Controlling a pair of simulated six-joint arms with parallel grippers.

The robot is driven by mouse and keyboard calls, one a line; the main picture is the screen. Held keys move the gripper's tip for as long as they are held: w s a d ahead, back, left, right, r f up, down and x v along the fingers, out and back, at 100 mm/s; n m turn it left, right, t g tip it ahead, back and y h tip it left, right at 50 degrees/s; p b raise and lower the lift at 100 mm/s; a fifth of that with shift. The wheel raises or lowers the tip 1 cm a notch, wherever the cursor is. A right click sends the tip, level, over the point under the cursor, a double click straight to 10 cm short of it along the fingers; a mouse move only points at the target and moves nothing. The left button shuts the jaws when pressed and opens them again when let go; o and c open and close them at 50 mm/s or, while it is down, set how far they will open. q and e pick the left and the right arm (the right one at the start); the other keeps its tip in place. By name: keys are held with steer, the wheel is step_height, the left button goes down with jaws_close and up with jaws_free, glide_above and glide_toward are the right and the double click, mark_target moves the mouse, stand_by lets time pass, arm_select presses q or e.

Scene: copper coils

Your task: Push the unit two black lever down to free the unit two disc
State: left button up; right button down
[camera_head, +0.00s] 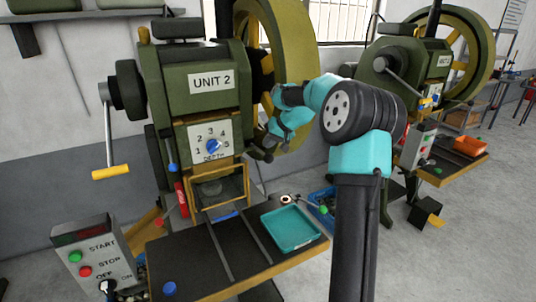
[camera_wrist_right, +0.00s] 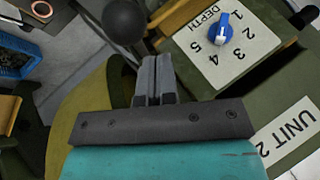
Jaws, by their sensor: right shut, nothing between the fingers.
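The unit two machine (camera_head: 175,95) is a green press with a "UNIT 2" label and a blue depth dial (camera_head: 213,146). A black ball knob (camera_wrist_right: 125,20), which looks like the black lever's end, shows at the top of the right wrist view. My right gripper (camera_wrist_right: 153,62) is shut and empty, its tips just below and right of that knob, apparently apart from it. In the head view my right gripper (camera_head: 267,151) is small and dark beside the machine's right side. I cannot clearly make out a disc; a yellow frame (camera_head: 218,190) covers the opening below the dial.
A teal tray (camera_head: 291,229) lies on the machine's table (camera_head: 185,262). A control box (camera_head: 93,262) stands at the lower left, and a yellow-handled crank (camera_head: 110,172) hangs at the left. A large olive wheel (camera_head: 288,45) is close behind my right arm.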

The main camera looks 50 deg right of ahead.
mark_target(269, 155)
steer(key=shift+f, duration=0.15)
stand_by(0.5)
steer(key=shift+s+f, duration=0.1)
steer(key=shift+f, duration=0.2)
steer(key=shift+s+a+f, duration=0.1)
steer(key=shift+s+f, duration=0.05)
steer(key=shift+f, duration=0.95)
steer(key=shift+s+a+f, duration=0.1)
steer(key=shift+s+f, duration=0.05)
steer(key=shift+f, duration=0.95)
stand_by(3.0)
steer(key=shift+r, duration=0.1)
stand_by(0.4)
steer(key=shift+w+d+r, duration=0.1)
steer(key=shift+w+r, duration=0.1)
steer(key=shift+r, duration=1.1)
steer(key=shift+w+d+r, duration=0.1)
steer(key=shift+w+r, duration=0.1)
steer(key=shift+r, duration=1.05)
